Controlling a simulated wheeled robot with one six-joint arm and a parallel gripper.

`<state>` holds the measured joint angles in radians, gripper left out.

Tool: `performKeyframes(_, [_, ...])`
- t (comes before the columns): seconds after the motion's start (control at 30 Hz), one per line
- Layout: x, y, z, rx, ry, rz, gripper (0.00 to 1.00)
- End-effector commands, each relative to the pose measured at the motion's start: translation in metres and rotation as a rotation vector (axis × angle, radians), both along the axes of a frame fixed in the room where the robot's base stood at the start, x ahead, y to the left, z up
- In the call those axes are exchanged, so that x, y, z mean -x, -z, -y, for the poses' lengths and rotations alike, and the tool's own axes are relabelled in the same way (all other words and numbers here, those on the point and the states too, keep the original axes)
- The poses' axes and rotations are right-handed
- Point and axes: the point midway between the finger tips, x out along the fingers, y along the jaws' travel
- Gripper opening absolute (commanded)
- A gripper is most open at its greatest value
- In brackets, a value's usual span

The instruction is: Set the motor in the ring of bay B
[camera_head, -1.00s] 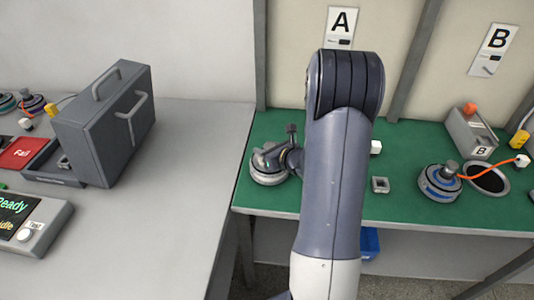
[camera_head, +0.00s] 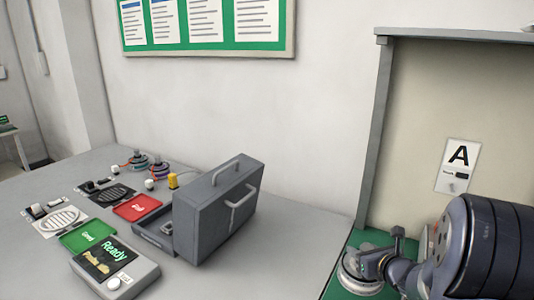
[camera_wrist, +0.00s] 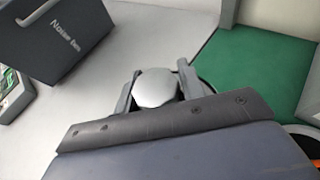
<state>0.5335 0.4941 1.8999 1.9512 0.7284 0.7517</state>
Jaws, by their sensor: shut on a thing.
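My gripper (camera_head: 377,264) is shut on a round silver motor (camera_head: 356,283) at the lower right of the head view. The motor is at the left end of the green bench top; I cannot tell whether it touches it. In the wrist view the motor's round metal top (camera_wrist: 156,87) sits between the two fingers of my gripper (camera_wrist: 158,90). Its lower part is hidden there. Bay B and its ring are out of both current views. The sign of bay A (camera_head: 458,165) shows on the wall panel.
A grey box with handles (camera_head: 215,210) stands on the grey table, also in the wrist view (camera_wrist: 60,30). A control box reading "Ready" (camera_head: 115,270), a green tray (camera_head: 90,237) and a red tray (camera_head: 137,207) are nearby. Two motors with cables stand behind. The table's front right is clear.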

Motion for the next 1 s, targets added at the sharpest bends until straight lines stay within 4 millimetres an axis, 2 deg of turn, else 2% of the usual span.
performKeyframes(0.23, [-0.005, 0.009, -0.058, -0.01, -0.05, 0.015, 0.0])
performKeyframes(0.4, [-0.002, 0.019, -0.102, -0.009, -0.08, 0.015, 0.0])
performKeyframes(0.5, [0.002, 0.024, -0.12, -0.007, -0.091, 0.01, 0.0])
performKeyframes(0.7, [0.006, 0.03, -0.14, 0.0, -0.102, 0.004, 0.0])
performKeyframes(1.0, [0.007, 0.031, -0.142, 0.002, -0.103, 0.004, 0.0])
